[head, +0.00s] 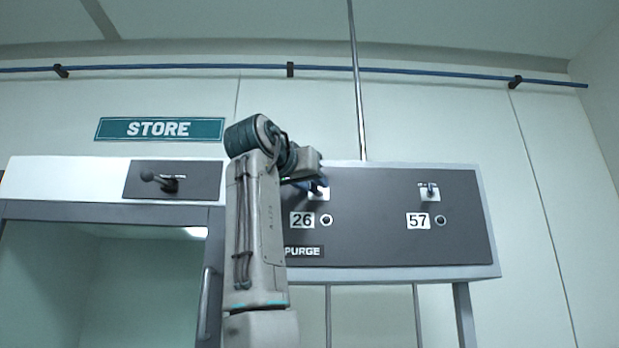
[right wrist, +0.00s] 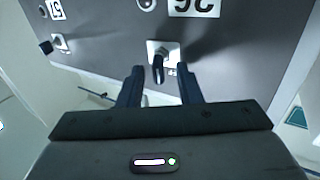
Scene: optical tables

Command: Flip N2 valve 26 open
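The valve 26 toggle (head: 318,193) sits on a small white plate on the dark panel, above its "26" label (head: 302,220). In the right wrist view, which is upside down, the toggle lever (right wrist: 158,72) points toward my gripper. My right gripper (right wrist: 159,88) is open, with one dark finger on each side of the lever. I cannot tell whether either finger touches it. In the head view my right gripper (head: 312,184) is at the toggle and partly covers it. My left gripper is not in view.
The valve 57 toggle (head: 430,191) is on the right of the same panel (head: 375,240). A "PURGE" label (head: 303,251) is at the lower left. A STORE cabinet with a black lever (head: 160,181) stands left. A thin pipe (head: 357,90) rises behind the panel.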

